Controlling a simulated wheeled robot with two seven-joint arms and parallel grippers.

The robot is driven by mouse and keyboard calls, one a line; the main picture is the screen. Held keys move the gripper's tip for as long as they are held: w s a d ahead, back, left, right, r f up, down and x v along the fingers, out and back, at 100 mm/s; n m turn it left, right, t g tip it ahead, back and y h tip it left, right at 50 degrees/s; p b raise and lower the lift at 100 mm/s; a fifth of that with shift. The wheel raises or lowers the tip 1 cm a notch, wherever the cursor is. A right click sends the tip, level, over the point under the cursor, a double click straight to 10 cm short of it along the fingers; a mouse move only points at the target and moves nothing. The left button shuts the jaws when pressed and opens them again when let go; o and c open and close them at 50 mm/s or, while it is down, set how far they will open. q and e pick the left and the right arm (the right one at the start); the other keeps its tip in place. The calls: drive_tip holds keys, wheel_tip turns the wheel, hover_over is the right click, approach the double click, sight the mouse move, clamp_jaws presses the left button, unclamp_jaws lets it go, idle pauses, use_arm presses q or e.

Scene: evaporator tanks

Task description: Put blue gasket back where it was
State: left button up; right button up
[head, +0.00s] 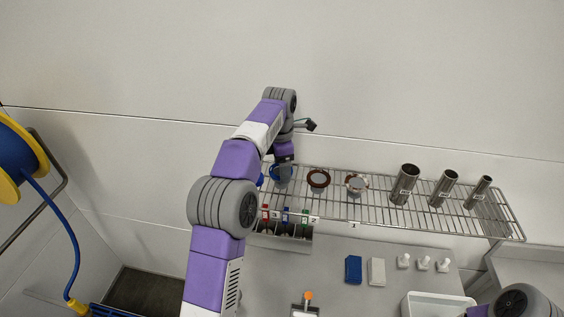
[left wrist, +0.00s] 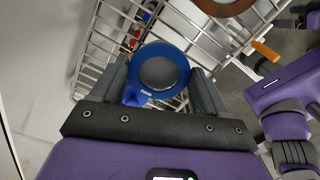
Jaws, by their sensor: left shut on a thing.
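The blue gasket (left wrist: 184,68) is a ring with a small blue tab, seen between the two grey fingers of my left gripper (left wrist: 162,84) in the left wrist view. My left gripper is shut on it. In the head view the gasket (head: 274,173) shows at the left end of the wire shelf (head: 385,212), just below my left gripper (head: 284,160). I cannot tell whether it touches the wires. A brown-red ring (head: 318,178) and a pale ring with brownish marks (head: 356,183) lie to its right on the shelf. My right gripper is out of view.
Three metal cylinders (head: 404,184) stand on the shelf's right part. Below the shelf is a holder with red, green and blue items (head: 285,214). The counter holds a blue block (head: 353,269), a white block (head: 376,271), small white pieces (head: 423,263) and a white tray (head: 437,297).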

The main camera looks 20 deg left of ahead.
use_arm(q)
drive_tip(key=shift+f+b, duration=0.35)
drive_tip(key=shift+f, duration=0.2)
idle(0.4)
drive_tip(key=o, duration=1)
drive_tip(key=shift+r, duration=0.1)
drive_tip(key=shift+s+a+r+p, duration=0.1)
drive_tip(key=shift+r+p, duration=0.25)
drive_tip(key=shift+r, duration=3.3)
